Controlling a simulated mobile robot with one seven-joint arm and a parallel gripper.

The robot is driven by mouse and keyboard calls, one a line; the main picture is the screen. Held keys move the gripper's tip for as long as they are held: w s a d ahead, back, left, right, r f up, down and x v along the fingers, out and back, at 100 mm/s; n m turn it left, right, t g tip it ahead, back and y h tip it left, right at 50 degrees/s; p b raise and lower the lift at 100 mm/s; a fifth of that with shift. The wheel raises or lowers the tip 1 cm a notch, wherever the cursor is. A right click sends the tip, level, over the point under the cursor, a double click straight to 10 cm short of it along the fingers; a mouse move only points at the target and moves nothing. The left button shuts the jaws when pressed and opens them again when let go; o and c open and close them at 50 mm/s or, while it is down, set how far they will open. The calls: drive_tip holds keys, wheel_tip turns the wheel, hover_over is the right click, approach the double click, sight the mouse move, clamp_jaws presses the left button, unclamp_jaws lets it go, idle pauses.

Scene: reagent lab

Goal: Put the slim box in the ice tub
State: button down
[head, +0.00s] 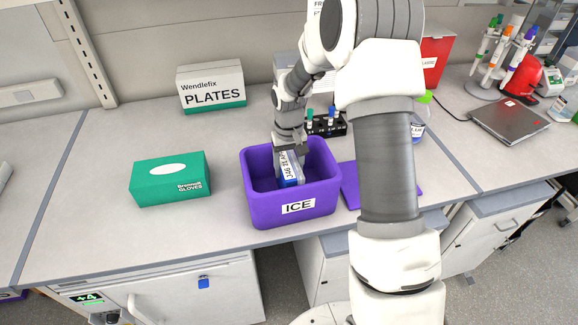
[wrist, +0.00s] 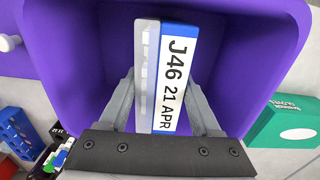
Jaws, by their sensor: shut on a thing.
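The slim box (wrist: 172,80) is blue and white with a label reading "J46 21 APR"; it also shows in the head view (head: 291,171). My gripper (wrist: 165,105) is shut on it, one finger on each side. The purple ice tub (head: 262,211), marked "ICE", stands on the bench; its wall also shows in the wrist view (wrist: 70,50). The box is held inside the tub's opening, below the rim. Whether its lower end touches the tub floor cannot be told.
A green glove box (head: 170,187) stands left of the tub. A "PLATES" box (head: 212,92) is at the back. A dark tube rack (head: 326,127) is behind the tub, and a purple lid (head: 349,184) lies to its right. The bench at far left is clear.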

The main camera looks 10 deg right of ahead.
drive_tip(key=shift+f, duration=0.15)
drive_tip(key=shift+c, duration=0.4)
unclamp_jaws()
